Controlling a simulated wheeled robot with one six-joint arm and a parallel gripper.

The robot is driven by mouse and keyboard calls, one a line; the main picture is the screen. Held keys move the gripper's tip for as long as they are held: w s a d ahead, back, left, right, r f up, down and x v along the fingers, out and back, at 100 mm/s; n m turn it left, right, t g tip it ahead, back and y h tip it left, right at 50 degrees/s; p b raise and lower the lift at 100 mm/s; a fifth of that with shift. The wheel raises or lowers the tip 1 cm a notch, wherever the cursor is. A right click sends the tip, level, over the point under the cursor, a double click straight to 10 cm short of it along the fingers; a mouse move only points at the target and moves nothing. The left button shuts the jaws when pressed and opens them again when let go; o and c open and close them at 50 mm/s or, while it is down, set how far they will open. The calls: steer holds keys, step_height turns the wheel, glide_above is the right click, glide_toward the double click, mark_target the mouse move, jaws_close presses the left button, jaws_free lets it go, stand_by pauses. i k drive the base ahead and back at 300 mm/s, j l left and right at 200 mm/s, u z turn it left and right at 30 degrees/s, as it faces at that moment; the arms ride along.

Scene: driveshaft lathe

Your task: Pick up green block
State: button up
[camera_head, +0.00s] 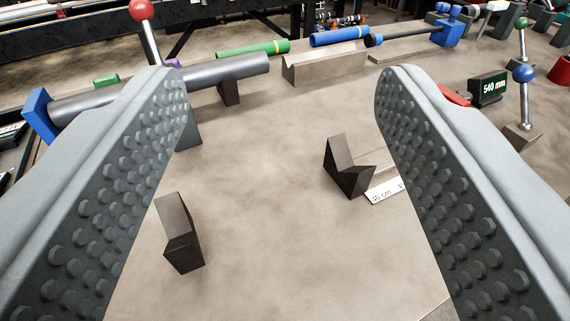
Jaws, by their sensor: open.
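My gripper (283,130) is open and empty, with its two grey studded fingers wide apart above the brown bench. A small green block (106,80) shows at the upper left, beyond the left finger and behind a grey shaft. Its lower part is hidden by the shaft. A longer green cylinder (240,50) with a yellow band lies farther back, left of the picture's middle. Neither green thing is between the fingers.
The grey shaft (225,70) rests on dark supports, with a blue block (40,115) at its left end. Dark V-shaped supports (348,170) and (180,232) stand on the bench. A red-knobbed lever (142,10) rises at upper left.

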mark_target(101, 81)
steer(key=i+l+u, duration=0.1)
steer(key=l+u, duration=0.35)
steer(key=i+l+u, duration=0.15)
steer(key=u, duration=0.25)
steer(key=i+l+u, duration=0.1)
steer(key=u, duration=0.3)
steer(key=l, duration=0.05)
